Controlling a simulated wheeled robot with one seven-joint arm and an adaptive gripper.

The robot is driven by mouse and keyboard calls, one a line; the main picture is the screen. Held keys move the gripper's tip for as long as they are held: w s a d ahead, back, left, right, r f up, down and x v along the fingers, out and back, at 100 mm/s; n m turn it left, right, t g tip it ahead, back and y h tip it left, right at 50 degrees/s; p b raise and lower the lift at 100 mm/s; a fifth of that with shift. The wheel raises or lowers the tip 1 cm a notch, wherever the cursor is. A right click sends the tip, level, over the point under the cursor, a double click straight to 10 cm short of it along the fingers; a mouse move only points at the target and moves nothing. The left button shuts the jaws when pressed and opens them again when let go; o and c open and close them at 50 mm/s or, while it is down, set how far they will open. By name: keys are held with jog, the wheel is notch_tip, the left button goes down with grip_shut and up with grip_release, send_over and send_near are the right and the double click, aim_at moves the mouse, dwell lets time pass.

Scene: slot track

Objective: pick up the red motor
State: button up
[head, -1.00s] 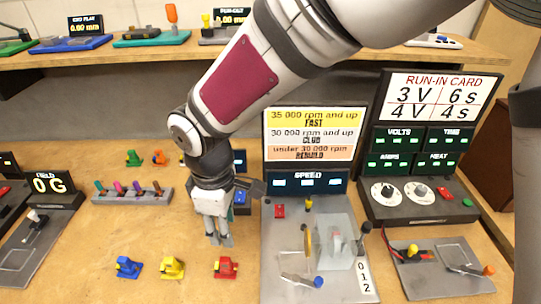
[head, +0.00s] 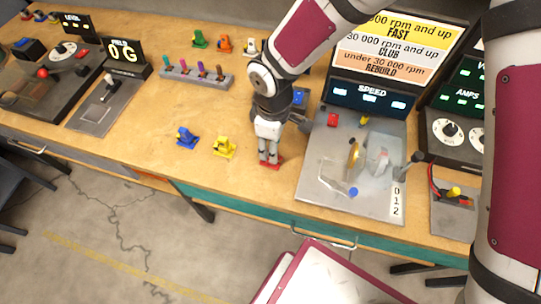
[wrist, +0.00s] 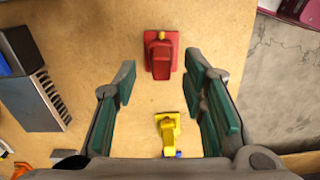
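The red motor (wrist: 160,56) stands on the wooden table, with a small yellow tip at its far end in the wrist view. In the head view only part of the red motor (head: 269,165) shows at my fingertips; the fingers hide the rest. My gripper (wrist: 165,100) is open, its two green-padded fingers spread wide. In the wrist view the red motor lies between and slightly beyond the fingertips, with no contact visible. In the head view my gripper (head: 269,158) points down over it. A yellow motor (head: 224,147) stands to its left.
A blue motor (head: 187,137) stands left of the yellow one. The grey speed stand (head: 320,183) is close on the right. A rack of coloured pegs (head: 197,77) and several motors are farther back. The table's front edge (head: 240,195) is near.

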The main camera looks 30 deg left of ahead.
aim_at(267, 163)
jog(key=shift+f, duration=1.5)
grip_shut()
